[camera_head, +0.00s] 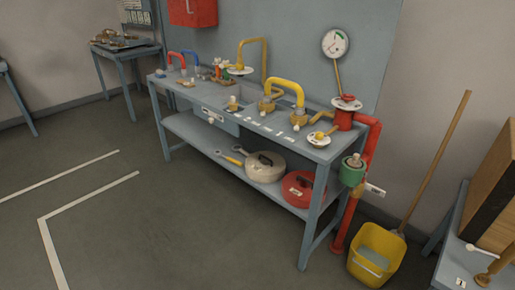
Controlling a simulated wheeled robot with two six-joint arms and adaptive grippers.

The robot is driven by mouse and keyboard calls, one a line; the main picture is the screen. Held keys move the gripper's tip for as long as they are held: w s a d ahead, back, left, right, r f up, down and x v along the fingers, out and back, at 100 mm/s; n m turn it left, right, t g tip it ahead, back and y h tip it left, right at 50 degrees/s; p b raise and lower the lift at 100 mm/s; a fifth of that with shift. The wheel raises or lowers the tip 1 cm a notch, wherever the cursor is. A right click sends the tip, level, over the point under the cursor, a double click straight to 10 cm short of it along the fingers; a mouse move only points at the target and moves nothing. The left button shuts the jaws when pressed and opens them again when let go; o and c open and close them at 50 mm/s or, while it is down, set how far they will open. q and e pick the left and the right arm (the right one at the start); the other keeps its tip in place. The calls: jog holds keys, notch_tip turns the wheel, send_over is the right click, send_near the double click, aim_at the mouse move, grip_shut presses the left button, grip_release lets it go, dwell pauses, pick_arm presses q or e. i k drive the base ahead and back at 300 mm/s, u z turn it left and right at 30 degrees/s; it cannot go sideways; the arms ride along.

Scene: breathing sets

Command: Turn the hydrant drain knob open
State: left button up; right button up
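A red hydrant-like fitting (343,120) with a pale round flange (347,103) stands on the right end of the grey workbench. A red pipe (372,140) runs from it down to the floor beyond the bench end. A green fitting (351,176) with a small pale knob (355,160) sits on this pipe at the bench's right end. A white label (375,190) is beside it. Which part is the drain knob, and whether it is open, I cannot tell. Neither of my grippers is in view.
The workbench (220,100) carries yellow pipework (290,88) and a gauge (335,42). A yellow bucket (377,252) with a mop handle stands at right. The floor (180,220) in front is clear.

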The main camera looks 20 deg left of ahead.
aim_at(319, 135)
jog(key=z, duration=1.15)
jog(key=i, duration=0.9)
jog(key=z, duration=0.25)
